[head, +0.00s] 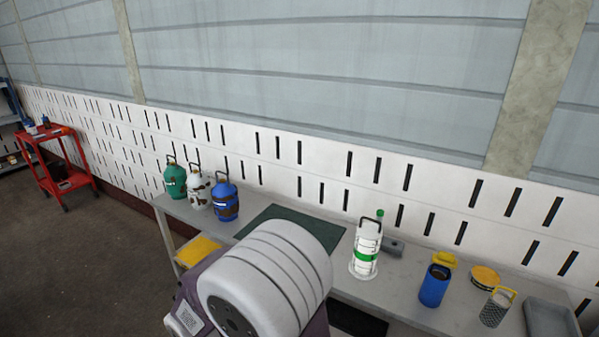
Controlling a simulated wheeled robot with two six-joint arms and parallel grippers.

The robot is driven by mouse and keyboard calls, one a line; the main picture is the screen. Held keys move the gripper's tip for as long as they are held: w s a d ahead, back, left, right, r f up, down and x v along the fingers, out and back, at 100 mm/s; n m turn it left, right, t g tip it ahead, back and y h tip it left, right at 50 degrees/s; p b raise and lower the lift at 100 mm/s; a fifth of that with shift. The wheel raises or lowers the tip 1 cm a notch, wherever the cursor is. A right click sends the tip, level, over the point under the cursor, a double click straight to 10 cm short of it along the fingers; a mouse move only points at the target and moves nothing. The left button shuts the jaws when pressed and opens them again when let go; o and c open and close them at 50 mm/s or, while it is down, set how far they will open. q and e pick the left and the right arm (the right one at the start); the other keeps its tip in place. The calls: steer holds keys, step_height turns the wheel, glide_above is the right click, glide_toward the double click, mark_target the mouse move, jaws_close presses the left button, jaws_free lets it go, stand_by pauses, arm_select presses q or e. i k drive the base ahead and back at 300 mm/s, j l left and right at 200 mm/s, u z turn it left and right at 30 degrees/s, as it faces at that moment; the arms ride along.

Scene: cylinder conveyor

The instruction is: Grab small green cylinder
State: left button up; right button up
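Neither of my grippers is in view. A white and purple part of my own body fills the lower middle and hides some of the table.
The grey table (400,290) runs along the slotted white wall. A dark green mat (300,226) lies on it. A red cart (62,165) stands far left.

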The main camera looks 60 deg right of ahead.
mark_target(175, 176)
steer(key=z, duration=1)
